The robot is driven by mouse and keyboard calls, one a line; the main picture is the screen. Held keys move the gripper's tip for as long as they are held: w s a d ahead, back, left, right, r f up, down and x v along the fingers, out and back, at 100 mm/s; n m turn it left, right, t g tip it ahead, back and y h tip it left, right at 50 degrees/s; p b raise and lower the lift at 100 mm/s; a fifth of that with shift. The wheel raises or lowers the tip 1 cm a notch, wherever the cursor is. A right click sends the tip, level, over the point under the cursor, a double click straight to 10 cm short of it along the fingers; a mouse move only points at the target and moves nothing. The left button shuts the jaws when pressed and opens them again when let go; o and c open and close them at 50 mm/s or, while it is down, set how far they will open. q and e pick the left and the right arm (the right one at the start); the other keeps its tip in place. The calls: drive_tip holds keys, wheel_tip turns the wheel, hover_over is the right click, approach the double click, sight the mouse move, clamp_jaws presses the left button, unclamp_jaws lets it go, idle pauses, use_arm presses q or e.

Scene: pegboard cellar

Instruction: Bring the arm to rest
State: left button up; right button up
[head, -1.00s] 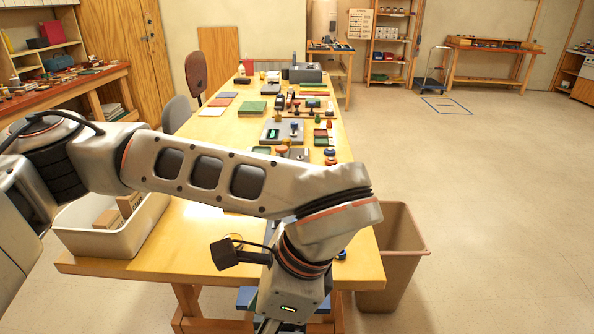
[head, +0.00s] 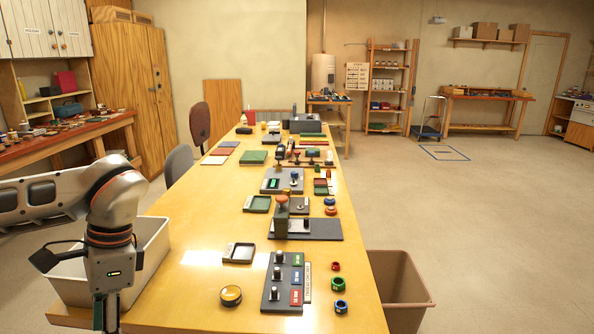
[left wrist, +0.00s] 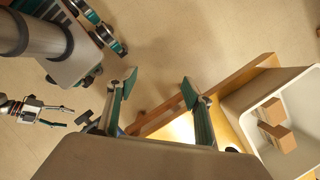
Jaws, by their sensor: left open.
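My left arm is folded in at the left of the head view, with its gripper (head: 106,316) pointing down by the table's near left corner, partly cut off by the frame's edge. In the left wrist view the left gripper (left wrist: 159,87) is open, its two fingers apart with nothing between them. Floor and the table's edge lie below it. My right gripper (left wrist: 62,116) shows at the left of the left wrist view, its fingers apart and empty. The right arm is not in the head view.
A white bin (head: 152,240) with cardboard boxes (left wrist: 275,125) stands close to the left gripper. A tan bin (head: 402,285) stands at right. The right floor is open.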

use_arm(q)
drive_tip(key=s+d+f+m+g+h, duration=0.1)
drive_tip(key=s+d+f+m+h, duration=0.3)
drive_tip(key=d, duration=0.3)
drive_tip(key=s+d+f+m+g+h, duration=0.2)
drive_tip(key=d+f+m+h, duration=0.3)
drive_tip(key=d+f+m, duration=0.1)
drive_tip(key=w+d+m+t+h, duration=0.1)
drive_tip(key=w+d+t+h, duration=0.1)
drive_tip(key=d+t+h, duration=0.5)
drive_tip(key=w+a+f+n+t+y, duration=0.2)
drive_tip(key=w+a+f+n+t, duration=0.45)
drive_tip(key=a+f+t, duration=0.3)
drive_tip(key=s+a+f+g+y, duration=0.1)
drive_tip(key=s+a+f+y, duration=0.4)
drive_tip(key=a+f, duration=0.4)
drive_tip(key=s+a+f+g+y, duration=0.1)
drive_tip(key=s+a+f+y, duration=0.5)
drive_tip(key=a, duration=0.5)
drive_tip(key=d+f+n+t+h, duration=0.1)
drive_tip(key=d+n, duration=0.9)
drive_tip(key=d, duration=1.1)
drive_tip(key=shift+s+d+f+h, duration=0.2)
drive_tip(key=shift+s+f+h, duration=0.3)
drive_tip(key=shift+f, duration=0.4)
